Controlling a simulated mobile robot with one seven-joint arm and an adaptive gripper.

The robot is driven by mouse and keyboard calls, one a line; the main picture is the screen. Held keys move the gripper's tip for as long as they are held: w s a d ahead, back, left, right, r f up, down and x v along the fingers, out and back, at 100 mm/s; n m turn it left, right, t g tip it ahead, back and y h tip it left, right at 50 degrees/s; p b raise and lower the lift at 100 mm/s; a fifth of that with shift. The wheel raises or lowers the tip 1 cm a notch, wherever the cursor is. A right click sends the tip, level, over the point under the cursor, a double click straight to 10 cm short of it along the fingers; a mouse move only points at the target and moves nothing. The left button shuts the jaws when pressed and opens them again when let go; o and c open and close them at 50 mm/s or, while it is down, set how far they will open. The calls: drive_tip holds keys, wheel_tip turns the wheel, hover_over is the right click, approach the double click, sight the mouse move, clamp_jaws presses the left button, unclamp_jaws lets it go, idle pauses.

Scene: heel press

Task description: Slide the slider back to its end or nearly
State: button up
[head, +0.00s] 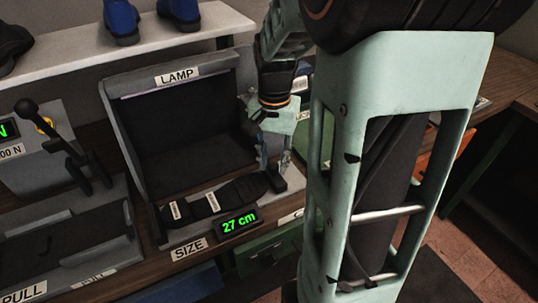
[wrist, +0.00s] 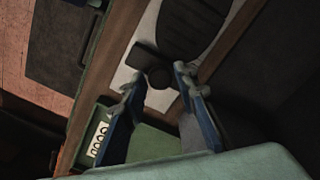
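The slider (head: 276,183) is a small dark block with an upright knob, at the right end of a black sole-shaped plate (head: 243,190) on the size gauge. In the wrist view, the slider (wrist: 147,60) lies across the end of the sole plate (wrist: 190,30), with its round knob (wrist: 159,77) at the near side. The size display (head: 239,221) reads 27 cm. My gripper (head: 275,163) points down at the slider. In the wrist view my gripper (wrist: 157,83) is open, its fingers on either side of the knob; contact cannot be told.
A grey lamp box (head: 177,76) stands open behind the gauge. A lever press (head: 45,150) and a pull device (head: 75,232) are at left. A shelf with blue shoes (head: 121,20) is above. A green drawer (head: 270,249) is below the bench's front edge.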

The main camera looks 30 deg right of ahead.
clamp_jaws()
drive_tip(key=shift+d, duration=0.1)
drive_tip(key=shift+w+d+p, duration=0.1)
drive_tip(key=shift+d+p, duration=0.2)
drive_tip(key=shift+d, duration=2.05)
drive_tip(key=shift+o, duration=2)
unclamp_jaws()
drive_tip(key=shift+d, duration=0.1)
drive_tip(key=shift+r, duration=0.1)
wheel_tip(320, 180, up, 12)
